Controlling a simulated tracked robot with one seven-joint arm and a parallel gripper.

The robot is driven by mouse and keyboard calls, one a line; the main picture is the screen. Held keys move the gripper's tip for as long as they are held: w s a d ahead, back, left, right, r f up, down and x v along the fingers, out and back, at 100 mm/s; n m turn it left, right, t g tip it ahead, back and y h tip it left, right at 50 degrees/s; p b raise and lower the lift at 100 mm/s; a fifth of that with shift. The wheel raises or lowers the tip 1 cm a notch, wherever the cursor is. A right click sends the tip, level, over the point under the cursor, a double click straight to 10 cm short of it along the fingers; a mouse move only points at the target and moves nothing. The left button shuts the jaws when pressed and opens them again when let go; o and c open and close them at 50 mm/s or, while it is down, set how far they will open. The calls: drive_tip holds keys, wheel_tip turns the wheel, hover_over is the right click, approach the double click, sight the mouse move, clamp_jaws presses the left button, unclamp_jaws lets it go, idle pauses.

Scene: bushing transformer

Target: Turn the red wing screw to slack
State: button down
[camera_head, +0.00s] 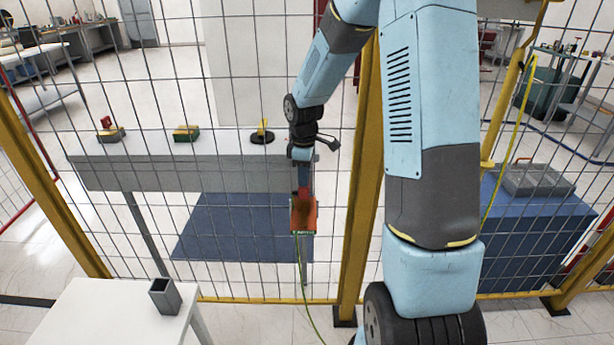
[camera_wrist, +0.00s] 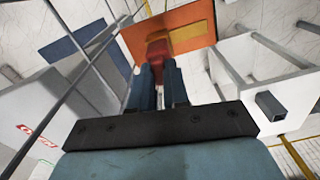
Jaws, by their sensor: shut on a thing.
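The screw's turn angle cannot be read. In the head view my gripper (camera_head: 303,180) points down at a small orange-red box (camera_head: 304,216) by the mesh fence. The screw is too small and covered to make out clearly there.
A mesh fence with yellow posts (camera_head: 365,190) spans the scene. A grey table (camera_head: 150,168) carries several small red, green and yellow fixtures. A white table (camera_head: 110,315) at the front left holds a hollow grey block (camera_head: 165,296). A blue cabinet (camera_head: 530,225) stands right. A yellow-green cable (camera_head: 306,290) hangs below the box.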

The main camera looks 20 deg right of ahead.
drive_tip(key=shift+n, duration=0.8)
drive_tip(key=c, duration=1.1)
unclamp_jaws()
wheel_tip(320, 180, up, 14)
drive_tip(key=shift+f, duration=0.15)
